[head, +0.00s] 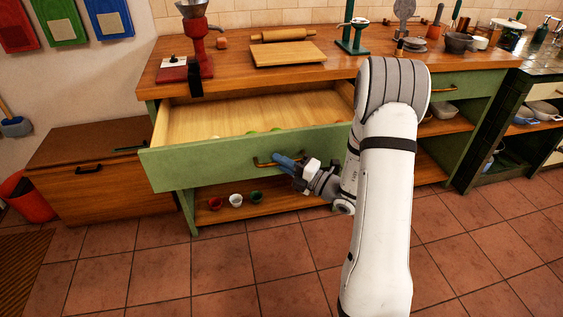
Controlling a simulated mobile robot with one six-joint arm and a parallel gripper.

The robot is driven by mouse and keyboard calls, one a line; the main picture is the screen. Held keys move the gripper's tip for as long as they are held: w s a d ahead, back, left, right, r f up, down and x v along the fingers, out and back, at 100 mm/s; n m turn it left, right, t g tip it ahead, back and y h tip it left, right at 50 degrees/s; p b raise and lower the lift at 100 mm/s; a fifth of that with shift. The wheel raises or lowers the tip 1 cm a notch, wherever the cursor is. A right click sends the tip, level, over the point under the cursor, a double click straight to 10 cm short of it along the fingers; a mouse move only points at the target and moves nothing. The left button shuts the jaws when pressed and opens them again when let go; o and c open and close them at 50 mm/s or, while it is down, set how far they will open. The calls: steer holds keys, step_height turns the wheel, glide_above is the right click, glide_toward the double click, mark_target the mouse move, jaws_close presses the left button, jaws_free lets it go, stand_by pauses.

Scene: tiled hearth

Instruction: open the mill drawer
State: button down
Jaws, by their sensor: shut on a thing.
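The green-fronted drawer (200,168) under the wooden counter is pulled well out, and its pale wooden inside shows. A few small green things lie inside near the front; my arm hides the drawer's right end. A brass handle (262,163) is on its front. My gripper (278,160) is at the handle with its blue fingers shut on it. A red mill (198,50) with a metal hopper stands on the counter above the drawer's left part.
A wooden board with a rolling pin (283,36) and a green stand (352,38) are on the counter. Small cups (236,200) sit on the shelf below. A wooden chest (95,170) stands left. The tiled floor in front is clear.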

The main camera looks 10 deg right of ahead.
steer(key=c, duration=1.5)
jaws_free()
steer(key=shift+d, duration=0.1)
steer(key=p+v, duration=0.1)
steer(key=v, duration=0.6)
steer(key=shift+s+d, duration=0.25)
steer(key=shift+f, duration=0.1)
steer(key=s+a+r+n+g+h+p, duration=0.1)
steer(key=s+a+r+n+g+p, duration=0.7)
steer(key=s+a+r+n+g, duration=1)
steer(key=s+d+r+n+t+h+p, duration=0.1)
steer(key=d+r+n+t+h+p, duration=0.2)
steer(key=n, duration=0.9)
steer(key=s+d+r+n+t+h+p, duration=0.2)
steer(key=d+r+n+h+p, duration=0.4)
steer(key=d+n+h, duration=0.3)
steer(key=n+t, duration=0.1)
steer(key=n, duration=0.3)
steer(key=shift+r+t+h, duration=0.3)
steer(key=shift+t+h, duration=0.1)
